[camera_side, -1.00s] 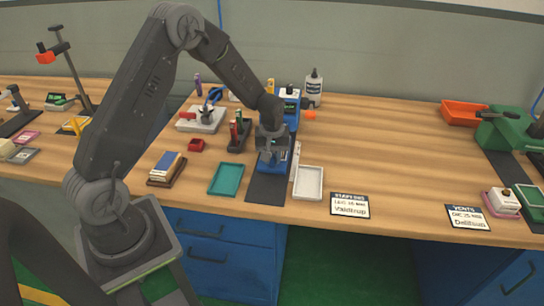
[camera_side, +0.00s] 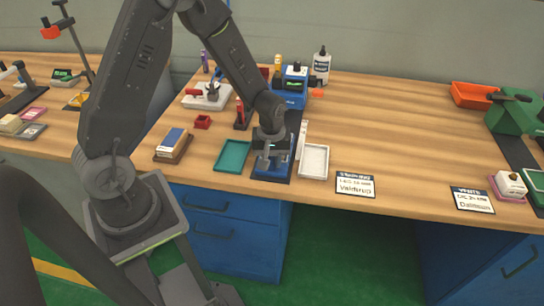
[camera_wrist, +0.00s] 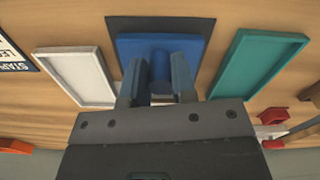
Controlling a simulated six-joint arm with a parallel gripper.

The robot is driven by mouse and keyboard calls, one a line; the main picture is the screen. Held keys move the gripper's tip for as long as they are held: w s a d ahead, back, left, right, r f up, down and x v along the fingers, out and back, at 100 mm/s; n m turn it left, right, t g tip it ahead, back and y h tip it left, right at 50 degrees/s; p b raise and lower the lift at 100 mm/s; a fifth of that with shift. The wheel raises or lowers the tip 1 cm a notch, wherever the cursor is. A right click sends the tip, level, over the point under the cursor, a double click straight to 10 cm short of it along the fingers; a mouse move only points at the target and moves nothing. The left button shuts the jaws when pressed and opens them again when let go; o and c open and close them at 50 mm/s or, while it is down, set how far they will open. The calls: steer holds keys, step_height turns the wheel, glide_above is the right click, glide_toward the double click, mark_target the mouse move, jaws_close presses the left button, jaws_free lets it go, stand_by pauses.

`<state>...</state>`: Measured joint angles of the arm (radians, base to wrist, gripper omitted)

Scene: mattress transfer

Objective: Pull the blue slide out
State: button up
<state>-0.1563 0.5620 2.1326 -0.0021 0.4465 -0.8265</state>
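The blue slide (camera_side: 273,170) lies near the front end of a dark mat, close to the table's front edge. It is drawn well forward of the blue machine (camera_side: 292,88) at the back of the mat. My gripper (camera_side: 271,153) points down over the slide. In the wrist view the slide (camera_wrist: 190,45) fills the space beyond my fingertips. The fingers (camera_wrist: 158,82) stand apart around a rounded upright part of the slide, and appear to be closed on it. The exact contact is partly hidden by the gripper body.
A teal tray (camera_side: 233,155) lies left of the mat and a white tray (camera_side: 314,161) lies right of it, both close beside the slide. A dark holder (camera_side: 243,115) stands behind the teal tray. A label card (camera_side: 355,186) lies to the right. The table's right middle is clear.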

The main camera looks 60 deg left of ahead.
steer(key=o, duration=0.4)
steer(key=shift+r, duration=0.1)
step_height(320, 180, up, 14)
steer(key=shift+f, duration=0.2)
steer(key=shift+s+d+r, duration=0.1)
stand_by(0.3)
steer(key=s+d+r+m+t, duration=0.1)
steer(key=s+r+m+t, duration=0.1)
steer(key=s+r+m, duration=0.1)
steer(key=s+d+r+m+t, duration=0.1)
steer(key=s+d+r+m, duration=0.1)
steer(key=s+r+m, duration=0.2)
steer(key=s+d+r+m+t, duration=0.2)
steer(key=s+r+m, duration=0.2)
steer(key=s, duration=0.4)
steer(key=shift+s+d+r+t, duration=0.15)
steer(key=shift+s+r, duration=0.05)
steer(key=shift+r, duration=0.2)
steer(key=shift+s+d+r+t, duration=0.1)
steer(key=shift+s+r+t, duration=0.05)
steer(key=shift+r, duration=0.2)
